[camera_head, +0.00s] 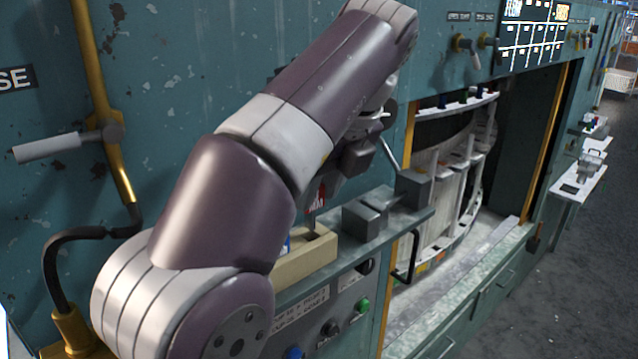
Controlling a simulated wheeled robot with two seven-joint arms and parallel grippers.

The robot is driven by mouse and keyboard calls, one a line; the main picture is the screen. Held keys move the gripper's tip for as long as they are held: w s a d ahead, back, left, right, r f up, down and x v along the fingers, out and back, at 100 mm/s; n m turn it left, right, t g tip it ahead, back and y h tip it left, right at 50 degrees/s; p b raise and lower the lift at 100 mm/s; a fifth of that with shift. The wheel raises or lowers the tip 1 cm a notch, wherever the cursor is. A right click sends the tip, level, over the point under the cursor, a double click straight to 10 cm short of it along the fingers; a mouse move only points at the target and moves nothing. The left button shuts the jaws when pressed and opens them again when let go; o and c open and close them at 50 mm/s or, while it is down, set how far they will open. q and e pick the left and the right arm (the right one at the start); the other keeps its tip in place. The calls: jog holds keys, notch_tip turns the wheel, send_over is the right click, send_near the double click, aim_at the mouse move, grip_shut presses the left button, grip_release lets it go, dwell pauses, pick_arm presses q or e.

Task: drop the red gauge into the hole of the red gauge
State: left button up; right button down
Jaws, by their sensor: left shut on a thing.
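My left gripper (352,163) is largely hidden behind my own arm. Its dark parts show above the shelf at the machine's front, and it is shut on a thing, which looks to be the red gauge. A small red piece with pale marks, the red gauge (316,198), shows just below the gripper and above the tan box (308,254). Its contact with the fingers is hidden. A bit of blue shows at the box's left side. I cannot make out the red gauge's hole. My right gripper is not in view.
Grey metal blocks (365,217) stand on the shelf right of the tan box. A black handle (411,257) and a panel of buttons (331,328) are below. A recess with a curved white rack (450,190) opens to the right. A lever (48,147) sticks out at left.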

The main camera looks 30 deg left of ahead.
aim_at(314, 228)
pick_arm(q)
jog(key=shift+f+b, duration=2.2)
jog(key=shift+f, duration=0.2)
jog(key=o, duration=1.2)
jog(key=shift+r, duration=0.1)
jog(key=shift+d+r, duration=0.1)
jog(key=shift+r, duration=0.2)
jog(key=p+v, duration=0.9)
jog(key=v, duration=0.3)
jog(key=shift+f, duration=0.1)
